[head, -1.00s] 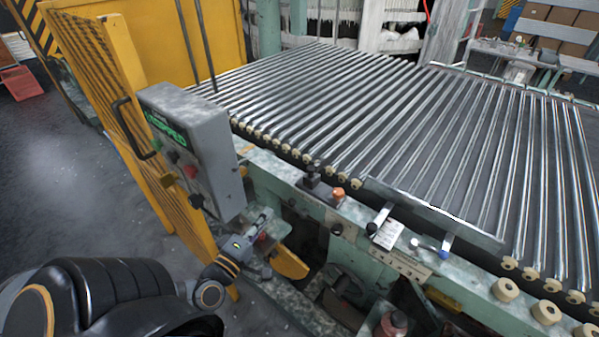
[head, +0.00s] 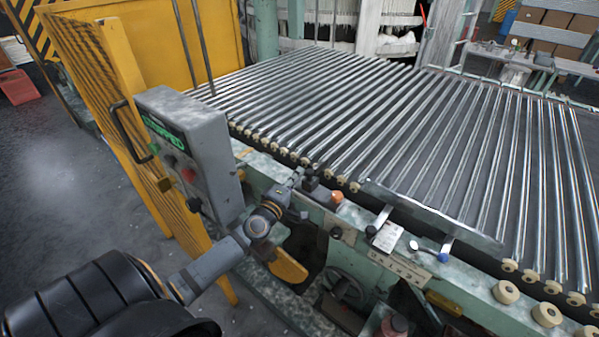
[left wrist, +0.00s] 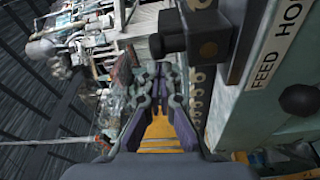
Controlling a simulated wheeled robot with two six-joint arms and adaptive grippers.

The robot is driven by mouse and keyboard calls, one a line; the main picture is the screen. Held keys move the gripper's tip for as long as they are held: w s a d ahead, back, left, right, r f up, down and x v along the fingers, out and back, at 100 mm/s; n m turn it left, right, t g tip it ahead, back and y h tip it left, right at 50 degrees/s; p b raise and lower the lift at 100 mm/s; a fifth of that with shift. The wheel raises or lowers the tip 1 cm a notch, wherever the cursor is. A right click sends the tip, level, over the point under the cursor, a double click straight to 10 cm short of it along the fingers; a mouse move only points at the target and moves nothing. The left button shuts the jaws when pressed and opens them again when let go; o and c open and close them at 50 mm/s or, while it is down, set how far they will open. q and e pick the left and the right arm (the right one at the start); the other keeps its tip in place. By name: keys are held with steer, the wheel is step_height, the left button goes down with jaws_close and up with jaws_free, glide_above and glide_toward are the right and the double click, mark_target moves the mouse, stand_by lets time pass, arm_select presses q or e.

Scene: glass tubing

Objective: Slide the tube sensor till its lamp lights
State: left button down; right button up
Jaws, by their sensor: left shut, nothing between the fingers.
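The tube sensor seems to be the small black block (head: 311,184) on the green front rail, at the near ends of the glass tubes (head: 395,130). In the left wrist view a black block (left wrist: 205,32) with a round face stands large at the top, just beyond my fingers. My left gripper (head: 297,176) is shut and empty. It is just left of the block in the head view; contact cannot be told. Its fingers also show in the left wrist view (left wrist: 163,78). An orange cap (head: 337,197) sits right of the block; I cannot tell whether it is a lamp or lit.
A grey control box (head: 195,150) with a green display stands left of my left arm, by a yellow mesh guard (head: 110,95). A FEED HOLD label (left wrist: 276,45) and a black knob (left wrist: 299,100) are on the rail's face.

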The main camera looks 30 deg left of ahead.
arm_select(q)
steer(key=shift+w, duration=0.6)
arm_select(e)
steer(key=shift+d+r, duration=0.1)
steer(key=shift+d, duration=0.2)
arm_select(q)
steer(key=shift+r, duration=0.1)
steer(key=shift+s+d+p, duration=0.1)
steer(key=shift+d+p, duration=0.25)
steer(key=shift+p, duration=0.1)
steer(key=shift+d, duration=0.15)
arm_select(e)
steer(key=shift+r, duration=0.35)
